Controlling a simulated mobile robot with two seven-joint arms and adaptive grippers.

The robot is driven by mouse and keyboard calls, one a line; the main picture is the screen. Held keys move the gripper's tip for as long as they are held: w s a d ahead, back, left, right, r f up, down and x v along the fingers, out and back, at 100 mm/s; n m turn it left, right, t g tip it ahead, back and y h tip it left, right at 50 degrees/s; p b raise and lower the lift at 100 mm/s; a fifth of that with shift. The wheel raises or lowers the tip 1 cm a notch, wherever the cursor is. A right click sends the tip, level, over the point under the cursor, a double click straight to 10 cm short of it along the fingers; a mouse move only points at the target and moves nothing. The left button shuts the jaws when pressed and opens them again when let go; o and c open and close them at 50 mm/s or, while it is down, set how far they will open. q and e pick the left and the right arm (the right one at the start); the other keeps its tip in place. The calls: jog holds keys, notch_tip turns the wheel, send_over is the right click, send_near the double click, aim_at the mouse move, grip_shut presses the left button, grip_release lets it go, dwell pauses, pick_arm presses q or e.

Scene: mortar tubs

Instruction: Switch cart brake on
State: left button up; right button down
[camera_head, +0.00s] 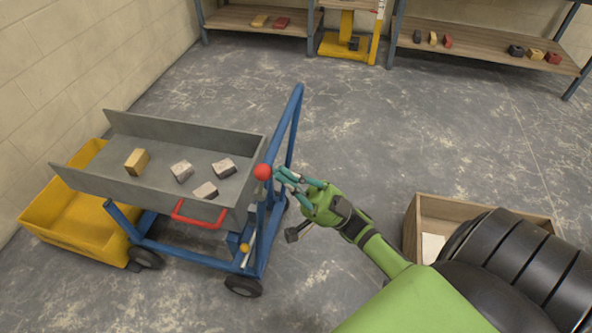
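The cart (276,215) has a blue frame and carries a grey tray (190,135). A red ball knob (263,172) is at the tray's right end, beside the blue push frame. A smaller yellow knob (245,248) sits lower on the frame. I cannot tell from this view which one belongs to the brake. My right gripper (282,176), with teal fingers, is just right of the red knob, its fingertips close to it. I cannot tell whether they touch it or how far the fingers are apart. My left gripper is not in view.
Several blocks (137,162) lie in the tray, and a red handle (200,216) is on its front side. A yellow tub (52,215) stands left of the cart. A wooden box (480,207) is at right. Shelves (480,55) line the back; the middle floor is clear.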

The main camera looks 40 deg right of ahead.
pick_arm(q)
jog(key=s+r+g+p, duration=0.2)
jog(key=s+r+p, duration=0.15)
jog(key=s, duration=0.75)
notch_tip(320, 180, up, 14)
jog(key=p, duration=1.4)
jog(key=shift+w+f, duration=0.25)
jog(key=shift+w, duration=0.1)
pick_arm(e)
jog(key=w+a+r+m+g+h, duration=0.1)
jog(key=w+a+g+h, duration=0.4)
jog(key=w+a+h, duration=0.2)
jog(key=shift+w+a+m, duration=0.35)
jog(key=shift+w+m, duration=0.05)
jog(key=shift+w, duration=0.55)
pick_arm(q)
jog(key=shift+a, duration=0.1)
pick_arm(e)
jog(key=shift+r, duration=0.1)
pick_arm(q)
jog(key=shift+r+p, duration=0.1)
jog(key=shift+p, duration=0.25)
